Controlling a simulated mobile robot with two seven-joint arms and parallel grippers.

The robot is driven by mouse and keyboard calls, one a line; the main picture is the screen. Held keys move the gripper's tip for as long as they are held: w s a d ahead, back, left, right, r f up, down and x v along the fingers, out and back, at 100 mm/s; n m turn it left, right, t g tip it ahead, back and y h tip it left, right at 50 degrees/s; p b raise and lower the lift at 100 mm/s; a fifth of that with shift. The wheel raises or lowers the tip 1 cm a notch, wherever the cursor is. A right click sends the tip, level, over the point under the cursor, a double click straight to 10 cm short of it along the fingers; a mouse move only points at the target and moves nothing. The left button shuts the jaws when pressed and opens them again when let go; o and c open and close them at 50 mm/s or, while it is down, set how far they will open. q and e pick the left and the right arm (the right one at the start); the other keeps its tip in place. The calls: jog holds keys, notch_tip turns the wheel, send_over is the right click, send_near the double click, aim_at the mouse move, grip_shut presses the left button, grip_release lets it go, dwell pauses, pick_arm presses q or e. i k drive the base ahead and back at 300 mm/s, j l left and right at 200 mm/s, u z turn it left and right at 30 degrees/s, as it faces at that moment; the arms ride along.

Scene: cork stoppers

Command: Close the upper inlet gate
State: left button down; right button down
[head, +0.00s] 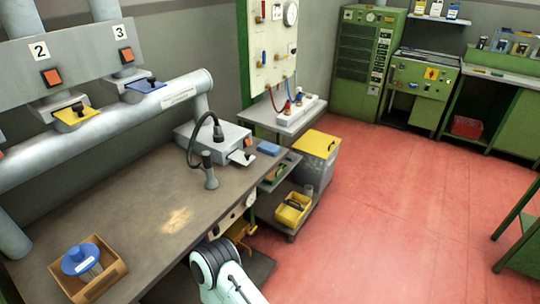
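Two slide gates with black knobs sit where vertical pipes meet the thick horizontal pipe at left: a yellow gate (76,115) under sign 2 and a blue gate (146,86) under sign 3. Both plates stick out toward the front of the pipe. A light plate with a black knob (242,157) also sticks out from a grey box (213,137) at the pipe's right end. I cannot tell which of these is the upper inlet gate. Neither gripper shows; only a white and dark arm link of mine is at the bottom.
The brown workbench (140,205) holds a flexible black hose on a grey stand (210,175) and a wooden box (110,278) with a blue-topped part. A cart (275,205) with a yellow bin (293,208) stands right of the bench. Red floor (400,210) is open at right.

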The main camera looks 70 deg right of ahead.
aim_at(244, 158)
jog(key=z, duration=1.9)
jog(key=i+l+u, duration=0.1)
jog(key=u, duration=0.3)
jog(key=i+l+u, duration=0.15)
jog(key=u, duration=0.25)
jog(key=i+l+u, duration=0.15)
jog(key=u, duration=0.2)
